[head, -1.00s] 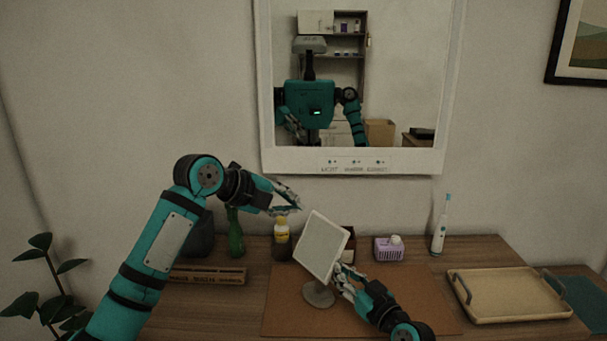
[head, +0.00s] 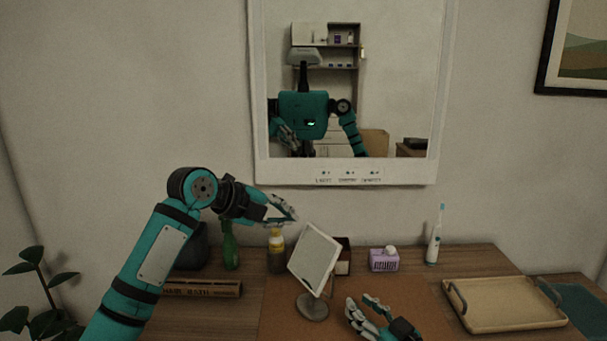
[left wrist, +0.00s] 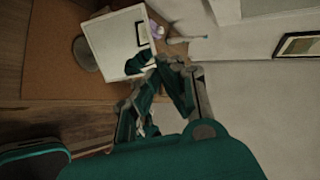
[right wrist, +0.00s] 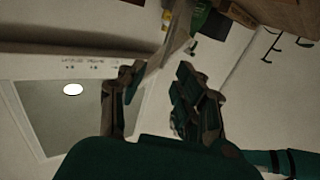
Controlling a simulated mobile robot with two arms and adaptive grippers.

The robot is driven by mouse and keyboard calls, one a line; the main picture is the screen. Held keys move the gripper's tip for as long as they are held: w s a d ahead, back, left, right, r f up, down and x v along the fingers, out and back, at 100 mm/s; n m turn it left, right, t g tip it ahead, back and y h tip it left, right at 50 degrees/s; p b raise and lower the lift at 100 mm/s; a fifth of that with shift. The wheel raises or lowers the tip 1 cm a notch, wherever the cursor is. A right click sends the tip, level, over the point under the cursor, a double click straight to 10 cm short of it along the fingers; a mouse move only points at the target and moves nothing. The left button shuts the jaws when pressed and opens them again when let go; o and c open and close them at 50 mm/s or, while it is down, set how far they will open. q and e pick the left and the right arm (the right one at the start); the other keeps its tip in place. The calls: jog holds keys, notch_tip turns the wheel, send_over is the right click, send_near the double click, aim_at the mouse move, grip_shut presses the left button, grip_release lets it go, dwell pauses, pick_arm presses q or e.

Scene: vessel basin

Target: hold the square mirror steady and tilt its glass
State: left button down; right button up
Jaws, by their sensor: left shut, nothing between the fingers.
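The square mirror (head: 314,258) stands on its round base (head: 311,307) on the brown mat, its square head tilted. It also shows in the left wrist view (left wrist: 117,43). My left gripper (head: 291,216) is shut and empty, just above the mirror's top edge in the head view; I cannot tell whether it touches. Its fingers also show in the left wrist view (left wrist: 160,66). My right gripper (head: 362,303) is open and empty, low to the right of the mirror and apart from it. Its spread fingers show in the right wrist view (right wrist: 158,72).
The mat's right part (head: 425,290) is clear.

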jog(key=shift+v, duration=1.9)
